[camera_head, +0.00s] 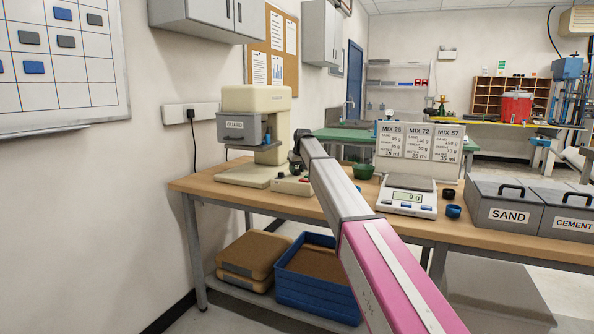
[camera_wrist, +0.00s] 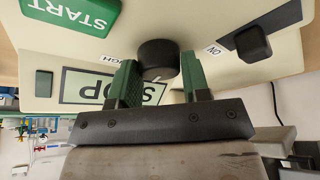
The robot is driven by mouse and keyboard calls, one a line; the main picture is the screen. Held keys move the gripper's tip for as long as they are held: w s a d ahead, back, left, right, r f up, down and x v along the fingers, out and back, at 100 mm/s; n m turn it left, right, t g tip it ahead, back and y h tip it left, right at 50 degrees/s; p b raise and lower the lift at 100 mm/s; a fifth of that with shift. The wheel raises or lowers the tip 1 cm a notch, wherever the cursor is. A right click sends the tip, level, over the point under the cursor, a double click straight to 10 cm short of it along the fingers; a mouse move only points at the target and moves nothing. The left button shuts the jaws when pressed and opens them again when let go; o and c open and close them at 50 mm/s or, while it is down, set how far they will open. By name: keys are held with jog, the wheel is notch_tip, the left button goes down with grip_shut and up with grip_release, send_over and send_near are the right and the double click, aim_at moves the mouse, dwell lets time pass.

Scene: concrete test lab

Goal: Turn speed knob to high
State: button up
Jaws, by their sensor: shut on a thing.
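The speed knob (camera_wrist: 157,56) is a round black knob on the cream control panel (camera_wrist: 215,20) in the wrist view. My gripper (camera_wrist: 159,63) has a green finger on each side of it and is shut on it. A label ending in "GH" (camera_wrist: 108,59) stands beside the left finger. Another small label (camera_wrist: 212,49), partly legible, is on the right. I cannot tell which label the knob points to. In the head view my gripper (camera_head: 295,163) is at the control box (camera_head: 291,187) of the cream mixer (camera_head: 256,102), and the knob is hidden.
A green START button (camera_wrist: 72,12), a STOP label (camera_wrist: 85,88) and a black switch (camera_wrist: 252,44) are near the knob. The mixer's grey guard (camera_head: 238,129) stands behind. A scale (camera_head: 407,197), a green bowl (camera_head: 363,171) and the SAND bin (camera_head: 508,214) are on the bench, right.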

jog(key=m+h, duration=0.1)
jog(key=m, duration=0.1)
jog(key=m+h, duration=0.1)
jog(key=m, duration=0.2)
jog(key=shift+a+m+t, duration=0.1)
jog(key=shift+m+t, duration=0.2)
jog(key=shift+m+h, duration=0.9)
jog(key=shift+m, duration=1.3)
jog(key=o, duration=0.9)
jog(key=v, duration=1.1)
jog(key=shift+w, duration=0.2)
jog(key=shift+s+a, duration=0.1)
